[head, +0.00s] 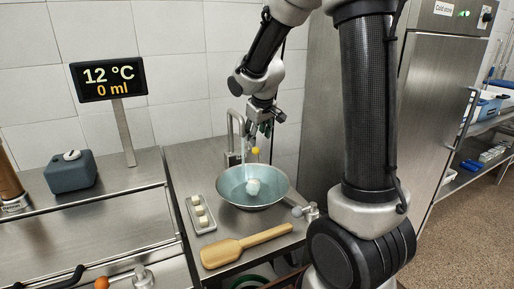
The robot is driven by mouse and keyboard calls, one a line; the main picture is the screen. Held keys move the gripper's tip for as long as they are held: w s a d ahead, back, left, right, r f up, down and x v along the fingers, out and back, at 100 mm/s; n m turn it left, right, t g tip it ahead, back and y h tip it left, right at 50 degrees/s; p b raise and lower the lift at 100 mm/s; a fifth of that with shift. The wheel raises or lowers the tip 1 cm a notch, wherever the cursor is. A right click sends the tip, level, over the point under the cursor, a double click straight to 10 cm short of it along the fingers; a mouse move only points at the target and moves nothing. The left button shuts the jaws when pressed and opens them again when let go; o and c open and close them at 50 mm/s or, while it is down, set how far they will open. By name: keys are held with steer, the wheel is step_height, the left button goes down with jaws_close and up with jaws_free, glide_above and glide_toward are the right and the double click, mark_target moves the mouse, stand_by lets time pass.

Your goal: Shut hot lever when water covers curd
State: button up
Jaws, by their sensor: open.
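A wide metal bowl (280,198) stands on the steel counter below a tap (231,126). A white lump of curd (253,187) lies in it. The bowl's inside looks bluish; I cannot tell where the water level stands against the curd. A thin pale streak under the spout may be running water. My gripper (261,134) is open at the tap, pointing down above the bowl's far side. A small yellow knob (255,151) shows just below the fingers. I cannot tell whether it is the hot lever, or whether the fingers touch it.
A display (107,82) reads 12 °C and 0 ml. A tray (207,226) with white pieces stands left of the bowl. A wooden paddle (245,246) lies in front. A metal valve (306,211) sits at right. A blue-grey box (70,173) stands on the left counter.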

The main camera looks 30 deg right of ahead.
mark_target(256, 148)
steer(key=x, duration=0.7)
steer(key=shift+w+f, duration=0.2)
steer(key=shift+f, duration=0.15)
steer(key=c, duration=1)
steer(key=shift+c, duration=0.2)
